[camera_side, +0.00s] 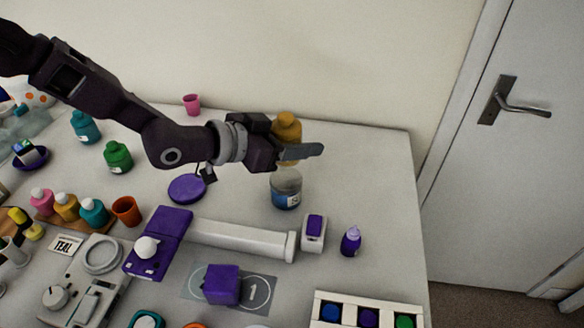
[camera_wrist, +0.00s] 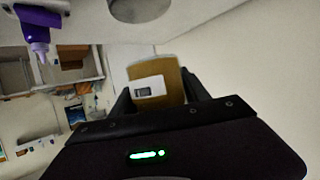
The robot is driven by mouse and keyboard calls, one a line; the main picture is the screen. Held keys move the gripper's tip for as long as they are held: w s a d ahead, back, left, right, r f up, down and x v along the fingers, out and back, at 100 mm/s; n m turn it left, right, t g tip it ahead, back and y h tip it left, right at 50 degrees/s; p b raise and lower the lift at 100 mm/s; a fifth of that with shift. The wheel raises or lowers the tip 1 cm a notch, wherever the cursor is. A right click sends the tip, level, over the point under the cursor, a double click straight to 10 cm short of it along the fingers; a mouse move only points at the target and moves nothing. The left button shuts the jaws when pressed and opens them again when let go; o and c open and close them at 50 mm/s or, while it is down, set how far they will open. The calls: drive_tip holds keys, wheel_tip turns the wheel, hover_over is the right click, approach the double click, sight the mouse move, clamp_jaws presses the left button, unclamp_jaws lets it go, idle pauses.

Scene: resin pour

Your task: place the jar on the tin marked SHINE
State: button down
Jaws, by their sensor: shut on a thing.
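My gripper (camera_side: 298,151) is shut on an ochre jar (camera_side: 286,127), held above the table at the back right. Its lower part is hidden by a finger in the side view. In the wrist view the jar (camera_wrist: 174,84) sits between the fingers (camera_wrist: 160,102), its white label facing the camera. A grey round container (camera_side: 286,190) with a blue and white label, likely the tin, stands below the gripper. I cannot read its marking. Its grey top shows at the upper edge of the wrist view (camera_wrist: 140,8). The jar is apart from it.
A purple bottle (camera_side: 351,241) and a small white-and-purple box (camera_side: 314,232) stand in front of the container. A purple disc (camera_side: 187,188) lies to its left, and a long white bar (camera_side: 240,240) in front. The table right of the container is clear.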

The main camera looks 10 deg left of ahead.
sight(297, 174)
wheel_tip(297, 174, down, 6)
drive_tip(key=shift+r, duration=0.2)
drive_tip(key=shift+f, duration=0.15)
drive_tip(key=c, duration=0.5)
unclamp_jaws()
drive_tip(key=shift+a, duration=0.1)
drive_tip(key=v, duration=1.2)
